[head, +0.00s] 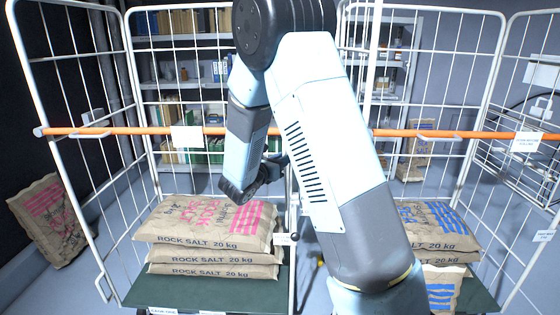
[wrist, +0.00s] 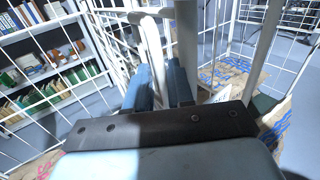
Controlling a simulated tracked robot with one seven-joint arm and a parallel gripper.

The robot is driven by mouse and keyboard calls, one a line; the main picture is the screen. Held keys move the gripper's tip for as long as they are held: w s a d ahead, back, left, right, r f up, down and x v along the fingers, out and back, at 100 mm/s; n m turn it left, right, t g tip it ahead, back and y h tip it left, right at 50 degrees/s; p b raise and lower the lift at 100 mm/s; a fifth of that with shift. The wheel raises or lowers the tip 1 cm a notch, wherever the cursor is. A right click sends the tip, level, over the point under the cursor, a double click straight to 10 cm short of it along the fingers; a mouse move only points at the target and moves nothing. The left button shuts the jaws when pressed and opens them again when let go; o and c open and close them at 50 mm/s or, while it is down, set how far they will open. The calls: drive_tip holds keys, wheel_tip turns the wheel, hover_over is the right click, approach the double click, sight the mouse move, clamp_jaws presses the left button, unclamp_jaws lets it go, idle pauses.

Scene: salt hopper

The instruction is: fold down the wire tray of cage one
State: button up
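Two white wire cages stand side by side, a left cage (head: 135,150) and a right cage (head: 480,90). I cannot tell by a readable number which is cage one. A wire tray (head: 518,175) shows at the far right, at the right cage's side. My gripper (head: 277,165) is at the inner side of the left cage, above the salt bags, partly hidden by my arm. In the wrist view its two blue fingers (wrist: 158,85) stand either side of a pale bent tube (wrist: 150,35). Whether they grip it is unclear.
An orange bar (head: 100,132) crosses both cages in front. Rock salt bags are stacked in the left cage (head: 210,225) and right cage (head: 435,230). Another bag (head: 48,215) leans at far left. Shelves (head: 190,85) stand behind.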

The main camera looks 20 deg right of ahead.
clamp_jaws()
idle(0.4)
drive_tip(key=shift+a, duration=0.1)
